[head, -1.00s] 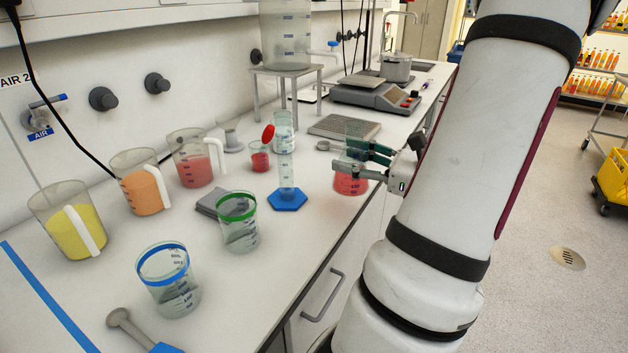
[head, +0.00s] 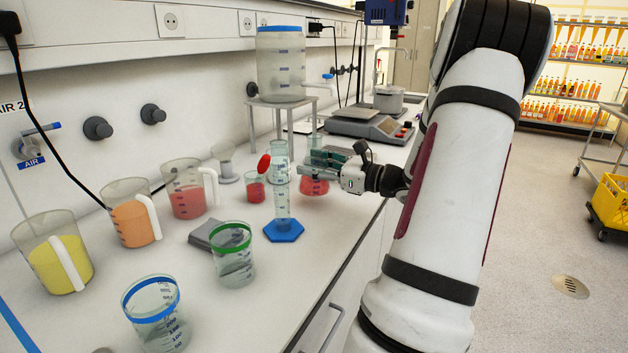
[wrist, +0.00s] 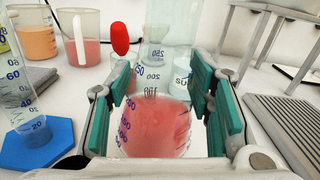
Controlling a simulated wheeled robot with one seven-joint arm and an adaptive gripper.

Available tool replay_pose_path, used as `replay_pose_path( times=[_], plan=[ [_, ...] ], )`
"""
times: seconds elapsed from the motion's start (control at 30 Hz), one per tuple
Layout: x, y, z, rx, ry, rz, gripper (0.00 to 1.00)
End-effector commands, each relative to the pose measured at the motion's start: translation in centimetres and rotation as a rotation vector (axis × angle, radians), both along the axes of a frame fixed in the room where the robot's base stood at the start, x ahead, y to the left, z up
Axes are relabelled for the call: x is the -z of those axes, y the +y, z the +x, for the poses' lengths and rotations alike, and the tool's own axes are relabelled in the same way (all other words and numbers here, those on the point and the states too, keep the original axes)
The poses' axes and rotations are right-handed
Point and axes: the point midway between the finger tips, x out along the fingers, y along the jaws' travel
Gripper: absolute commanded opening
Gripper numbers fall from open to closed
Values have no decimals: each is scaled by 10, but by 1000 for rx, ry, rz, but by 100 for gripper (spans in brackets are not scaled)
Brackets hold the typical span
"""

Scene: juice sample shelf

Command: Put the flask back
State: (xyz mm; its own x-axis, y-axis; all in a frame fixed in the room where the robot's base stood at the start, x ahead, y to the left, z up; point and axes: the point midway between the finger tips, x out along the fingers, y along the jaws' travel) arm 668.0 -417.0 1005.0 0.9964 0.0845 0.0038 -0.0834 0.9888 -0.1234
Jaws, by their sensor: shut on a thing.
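The flask (head: 315,186) is clear glass with red liquid in its lower part. My gripper (head: 318,163) is shut on it from the right, beside the measuring cylinder with the blue foot (head: 284,232). In the wrist view the flask (wrist: 155,128) stands upright between the two green-padded fingers of my gripper (wrist: 162,85). Its blue volume marks face the camera. The fingers hide part of the flask in the head view. I cannot tell whether its base touches the bench.
A small beaker of red liquid (head: 255,190) and a red oval piece (head: 264,165) are left of the cylinder. Jugs of yellow (head: 60,265), orange (head: 132,222) and red liquid stand further left. A stand (head: 283,103) and scale (head: 363,128) are behind. A ribbed grey mat (wrist: 292,125) lies right.

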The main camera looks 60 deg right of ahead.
Motion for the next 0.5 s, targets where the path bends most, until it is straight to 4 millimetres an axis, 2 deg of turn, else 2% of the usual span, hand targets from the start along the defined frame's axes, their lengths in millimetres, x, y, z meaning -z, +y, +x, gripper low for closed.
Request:
replay_pose_path(
  times=[0.3,0.5],
  plan=[
    [33,-1,0,2,-1,2,0],
    [34,0,0,1,0,-1,0]
  ],
)
